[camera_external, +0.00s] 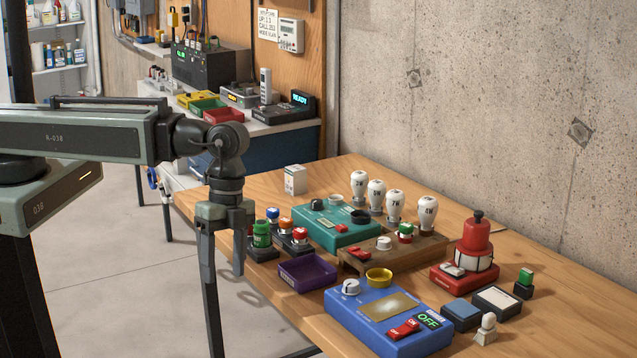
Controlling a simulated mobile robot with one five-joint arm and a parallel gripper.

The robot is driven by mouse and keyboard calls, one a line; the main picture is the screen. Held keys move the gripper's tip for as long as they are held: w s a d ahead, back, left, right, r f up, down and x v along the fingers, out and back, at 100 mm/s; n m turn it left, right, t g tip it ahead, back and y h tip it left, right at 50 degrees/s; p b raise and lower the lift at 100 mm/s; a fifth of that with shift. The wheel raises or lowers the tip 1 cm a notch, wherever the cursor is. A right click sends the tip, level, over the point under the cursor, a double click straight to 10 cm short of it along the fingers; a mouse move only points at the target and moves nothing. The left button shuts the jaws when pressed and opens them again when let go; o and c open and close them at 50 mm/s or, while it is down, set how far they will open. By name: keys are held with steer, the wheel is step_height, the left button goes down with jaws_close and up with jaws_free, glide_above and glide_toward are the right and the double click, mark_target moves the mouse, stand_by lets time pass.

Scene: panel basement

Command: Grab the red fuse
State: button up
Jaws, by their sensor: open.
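My gripper (223,268) hangs pointing down at the left edge of the table, its two fingers apart with nothing between them. Just right of it is a dark holder (262,252) with a green fuse-like cylinder. Beside that, small pieces with coloured caps stand in dark bases: a blue-capped one (273,214), an orange-capped one (286,224) and a red-capped one (300,235). The red-capped one may be the red fuse; it is too small to be sure. My gripper is left of it and apart from it.
A purple tray (307,274), a teal box (337,222), a wooden block (393,252) and a blue panel (388,318) crowd the wooden table. Several white bulbs (377,194) stand behind. A red beacon (476,241) stands at right. The far left table corner is mostly bare.

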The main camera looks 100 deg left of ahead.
steer(key=w+d+m+h+b, duration=0.2)
steer(key=w+m+h+b, duration=0.1)
steer(key=m+h, duration=0.15)
steer(key=t+h+b, duration=0.4)
steer(key=t+b, duration=0.5)
steer(key=b, duration=0.4)
glide_toward(300, 230)
steer(key=shift+w+d+f+n, duration=0.35)
steer(key=shift+w+d+n, duration=0.1)
steer(key=shift+w+d, duration=0.35)
steer(key=shift+b+x, duration=0.45)
steer(key=shift+x, duration=1)
steer(key=shift+y, duration=0.25)
steer(key=b+x, duration=0.1)
steer(key=x, duration=0.1)
steer(key=b+x, duration=0.1)
steer(key=x, duration=0.2)
steer(key=shift+s+f, duration=0.2)
steer(key=shift+f, duration=0.05)
steer(key=shift+w+d, duration=0.1)
steer(key=shift+r, duration=0.1)
jaws_close()
